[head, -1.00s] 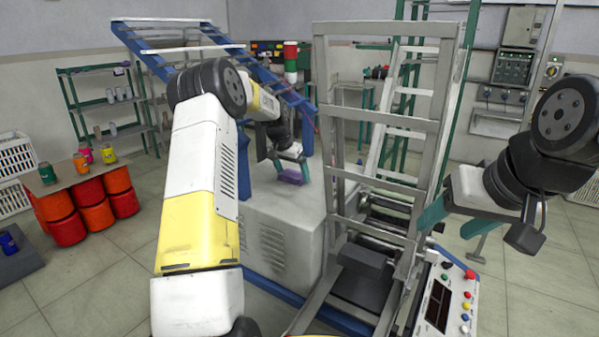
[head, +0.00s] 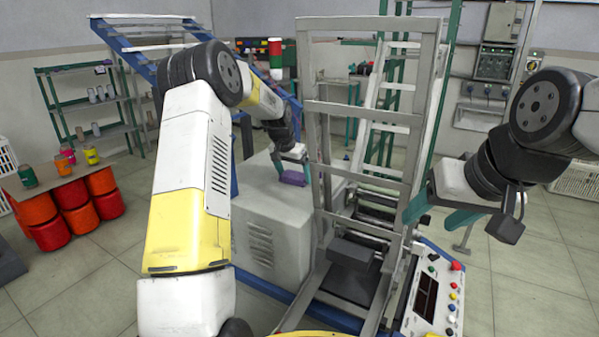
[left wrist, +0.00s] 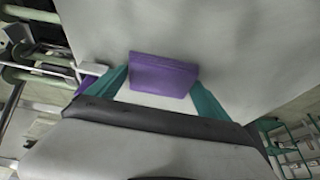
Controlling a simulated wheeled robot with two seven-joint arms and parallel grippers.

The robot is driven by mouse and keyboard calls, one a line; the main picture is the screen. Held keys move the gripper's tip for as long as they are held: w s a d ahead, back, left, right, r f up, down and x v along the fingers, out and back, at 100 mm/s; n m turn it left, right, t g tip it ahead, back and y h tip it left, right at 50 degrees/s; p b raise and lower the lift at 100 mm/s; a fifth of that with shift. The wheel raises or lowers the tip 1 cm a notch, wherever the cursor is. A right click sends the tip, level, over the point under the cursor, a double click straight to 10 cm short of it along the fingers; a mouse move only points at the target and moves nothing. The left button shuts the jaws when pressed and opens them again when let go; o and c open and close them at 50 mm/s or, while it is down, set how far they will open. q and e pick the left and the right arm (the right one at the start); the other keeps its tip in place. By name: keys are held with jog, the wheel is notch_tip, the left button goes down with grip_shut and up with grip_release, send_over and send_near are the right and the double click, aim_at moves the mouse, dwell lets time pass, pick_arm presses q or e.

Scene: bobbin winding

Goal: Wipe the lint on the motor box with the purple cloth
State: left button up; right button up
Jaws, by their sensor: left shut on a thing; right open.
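The purple cloth (head: 292,178) is in my left gripper (head: 293,160), low over the top of the pale grey motor box (head: 262,205). In the left wrist view the cloth (left wrist: 162,75) sits between the two teal fingers of my left gripper (left wrist: 160,88), close to the box's pale surface (left wrist: 225,35). I cannot tell whether the cloth touches the top. No lint can be made out on the box in either view. My right gripper (head: 432,212) is open and empty to the right of the metal frame.
A tall grey metal frame (head: 372,108) stands right beside the motor box. A control panel (head: 432,300) with coloured buttons is at the lower right. Orange drums (head: 70,215) under a board with coloured spools, and a green shelf (head: 90,105), stand at the left.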

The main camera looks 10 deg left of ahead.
aim_at(284, 173)
pick_arm(q)
jog(key=shift+s+d+f, duration=0.1)
jog(key=shift+s+d, duration=0.15)
jog(key=shift+d, duration=0.4)
jog(key=shift+s+d+f, duration=0.1)
jog(key=shift+s+d, duration=0.2)
jog(key=shift+d, duration=0.35)
jog(key=shift+s+d, duration=0.25)
jog(key=shift+d, duration=0.4)
jog(key=shift+w+a+f, duration=0.1)
jog(key=shift+w+a, duration=0.1)
jog(key=shift+a, duration=0.25)
jog(key=shift+w+a, duration=0.15)
jog(key=shift+a, duration=0.3)
jog(key=shift+w+a, duration=0.3)
jog(key=shift+a, duration=0.65)
jog(key=shift+w+a, duration=0.35)
jog(key=shift+a, duration=0.65)
jog(key=shift+w+a, duration=0.3)
jog(key=shift+a, duration=0.65)
jog(key=shift+w+a+r, duration=0.1)
jog(key=shift+w+a, duration=0.2)
jog(key=shift+a, duration=0.4)
jog(key=shift+w+a+r, duration=0.1)
jog(key=shift+w+a, duration=0.15)
jog(key=shift+a, duration=0.4)
jog(key=shift+w+a+r, duration=0.1)
jog(key=shift+w+a, duration=0.2)
jog(key=shift+a, duration=0.4)
jog(key=shift+r, duration=0.1)
